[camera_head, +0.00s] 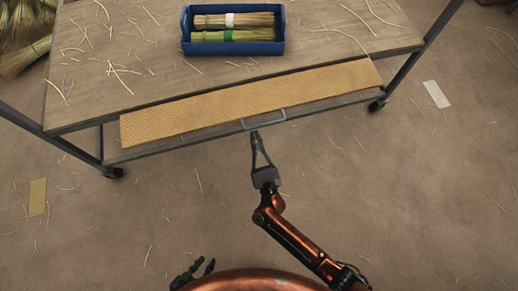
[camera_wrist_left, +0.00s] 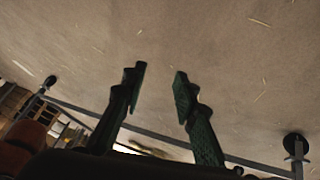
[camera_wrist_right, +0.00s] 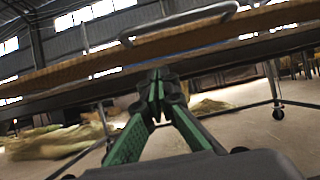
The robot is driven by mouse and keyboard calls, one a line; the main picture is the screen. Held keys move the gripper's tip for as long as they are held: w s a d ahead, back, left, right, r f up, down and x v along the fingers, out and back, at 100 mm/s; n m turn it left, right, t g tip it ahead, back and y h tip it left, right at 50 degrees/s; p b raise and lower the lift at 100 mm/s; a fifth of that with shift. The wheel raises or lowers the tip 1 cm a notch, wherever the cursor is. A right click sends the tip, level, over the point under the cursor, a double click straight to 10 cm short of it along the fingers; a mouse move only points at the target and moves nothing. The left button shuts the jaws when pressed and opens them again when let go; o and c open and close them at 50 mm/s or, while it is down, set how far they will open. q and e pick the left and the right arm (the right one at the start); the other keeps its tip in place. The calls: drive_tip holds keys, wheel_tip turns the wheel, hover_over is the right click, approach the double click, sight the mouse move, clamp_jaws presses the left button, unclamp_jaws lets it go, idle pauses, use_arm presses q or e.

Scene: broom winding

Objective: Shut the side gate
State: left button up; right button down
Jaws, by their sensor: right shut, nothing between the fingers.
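The side gate (camera_head: 190,108) is a long tan textured panel along the near edge of the work table (camera_head: 140,85). Its broad face shows from above, so it stands open, and its grey handle (camera_head: 264,120) is on the near edge. In the right wrist view, the gate (camera_wrist_right: 75,75) and handle (camera_wrist_right: 180,22) show from below. My right gripper (camera_head: 254,134) is shut and empty, with its tips just short of the handle, near its left end; contact cannot be told. My left gripper (camera_head: 203,266) is open and empty, low and close to my body.
A blue tray (camera_head: 235,48) holding two bundled brooms stands on the table. Loose straws lie on the table and floor. The table has dark legs on casters (camera_head: 113,172). A straw heap (camera_head: 25,45) lies at the far left.

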drive_tip(key=shift+s+d+r, duration=0.1)
drive_tip(key=shift+s+r, duration=0.15)
drive_tip(key=shift+r, duration=0.7)
drive_tip(key=shift+s+d+r, duration=0.1)
drive_tip(key=shift+s+r, duration=0.15)
drive_tip(key=shift+r, duration=0.65)
drive_tip(key=shift+p, duration=0.3)
